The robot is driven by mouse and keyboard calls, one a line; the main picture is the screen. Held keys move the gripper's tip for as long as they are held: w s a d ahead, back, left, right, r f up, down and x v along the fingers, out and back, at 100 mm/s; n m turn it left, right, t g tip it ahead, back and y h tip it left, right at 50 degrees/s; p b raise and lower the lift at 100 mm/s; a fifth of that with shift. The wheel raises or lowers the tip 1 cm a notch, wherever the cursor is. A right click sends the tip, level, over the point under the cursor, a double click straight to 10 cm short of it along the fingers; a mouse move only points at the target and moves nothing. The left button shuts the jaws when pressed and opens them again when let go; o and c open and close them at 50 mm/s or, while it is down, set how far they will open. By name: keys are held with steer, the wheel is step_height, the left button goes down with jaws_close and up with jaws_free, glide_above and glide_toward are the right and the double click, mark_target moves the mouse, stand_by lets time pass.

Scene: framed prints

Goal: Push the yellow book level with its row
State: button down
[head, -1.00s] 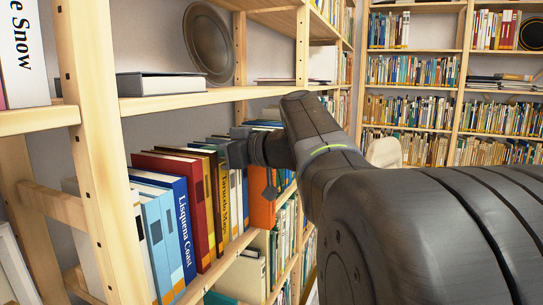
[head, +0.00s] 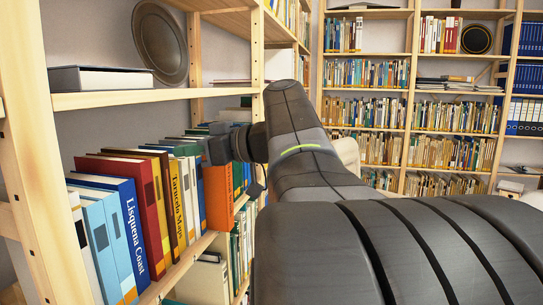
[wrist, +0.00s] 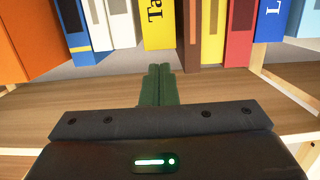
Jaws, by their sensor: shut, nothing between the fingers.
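An orange book (head: 218,197) sticks out to the right of the yellow one. Red (head: 131,205) and blue (head: 122,236) books stand to the left. The wooden shelf board (wrist: 60,110) runs beneath, with an upright post (wrist: 257,70) at the right. Another shelf (head: 140,97) is above.

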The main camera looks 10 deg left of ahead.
steer(key=d, duration=0.6)
steer(key=a+p, duration=0.3)
steer(key=a, duration=0.1)
steer(key=a+h+p, duration=0.1)
steer(key=a+p, duration=0.2)
steer(key=a, duration=0.1)
steer(key=a+r+g+h+p, duration=0.1)
steer(key=a+p, duration=0.2)
steer(key=a, duration=0.2)
steer(key=shift+w+a+n, duration=0.1)
steer(key=shift+w+n, duration=0.15)
steer(key=shift+n, duration=0.05)
steer(key=shift+a+f+p, duration=0.5)
steer(key=shift+f+p, duration=0.05)
steer(key=shift+f, duration=0.2)
steer(key=shift+d+f+b, duration=0.1)
steer(key=shift+f+b, duration=0.2)
steer(key=shift+b, duration=0.45)
